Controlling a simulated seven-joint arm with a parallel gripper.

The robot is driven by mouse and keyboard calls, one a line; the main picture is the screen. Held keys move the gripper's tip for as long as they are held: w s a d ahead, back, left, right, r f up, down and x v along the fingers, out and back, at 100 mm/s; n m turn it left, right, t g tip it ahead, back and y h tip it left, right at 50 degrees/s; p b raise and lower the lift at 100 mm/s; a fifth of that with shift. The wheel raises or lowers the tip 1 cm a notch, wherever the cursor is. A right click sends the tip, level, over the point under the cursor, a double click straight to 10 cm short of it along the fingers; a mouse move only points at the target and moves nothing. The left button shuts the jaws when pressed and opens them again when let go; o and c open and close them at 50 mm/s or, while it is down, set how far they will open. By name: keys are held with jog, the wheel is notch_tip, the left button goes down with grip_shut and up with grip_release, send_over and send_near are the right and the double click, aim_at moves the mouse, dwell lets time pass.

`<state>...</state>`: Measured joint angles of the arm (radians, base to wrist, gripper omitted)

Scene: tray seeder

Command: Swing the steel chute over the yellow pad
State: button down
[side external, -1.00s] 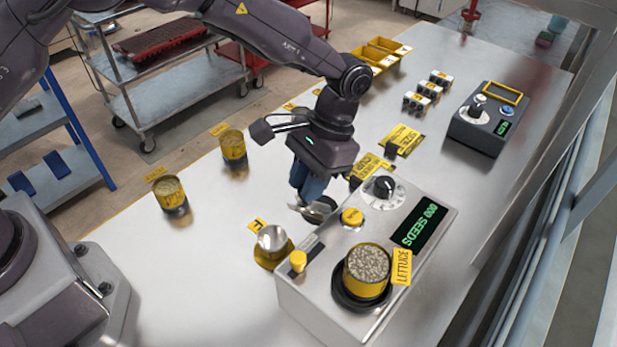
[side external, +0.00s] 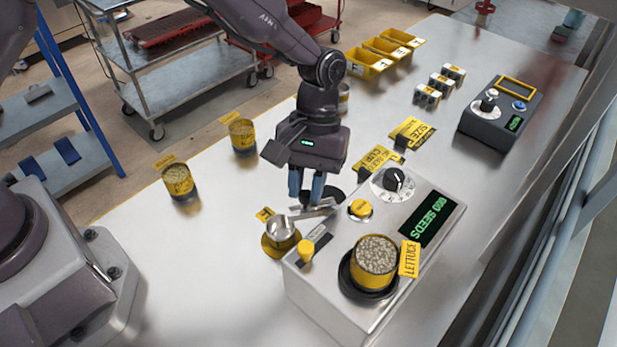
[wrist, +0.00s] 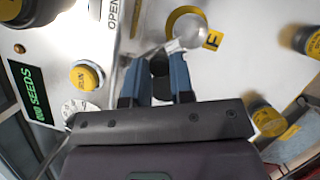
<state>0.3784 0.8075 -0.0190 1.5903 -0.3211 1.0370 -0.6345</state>
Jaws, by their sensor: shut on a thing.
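The steel chute (side external: 318,209) is a short bright trough on the seeder's left side. My gripper (side external: 306,195) is upright over it, its blue fingers shut on the chute's dark grip, which shows between them in the wrist view (wrist: 160,67). The chute's free end points left toward a shiny round cup (side external: 281,228). The cup is over the round yellow pad (side external: 270,250) beside an F label. In the wrist view the cup partly covers the yellow pad (wrist: 174,19). I cannot tell whether the chute end overlaps the cup's rim. My fingers hide part of the chute.
The seeder box (side external: 325,295) stands close on the right, with a yellow slider knob (side external: 305,250), a RUN button (side external: 361,208), a dial and a lettuce seed pot (side external: 375,262). Two seed tins stand back left. The table front left is clear.

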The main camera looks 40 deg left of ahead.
jog(key=shift+s+d+r+n, duration=0.1)
jog(key=shift+n, duration=0.2)
jog(key=c, duration=1)
grip_release()
jog(key=v, duration=1.3)
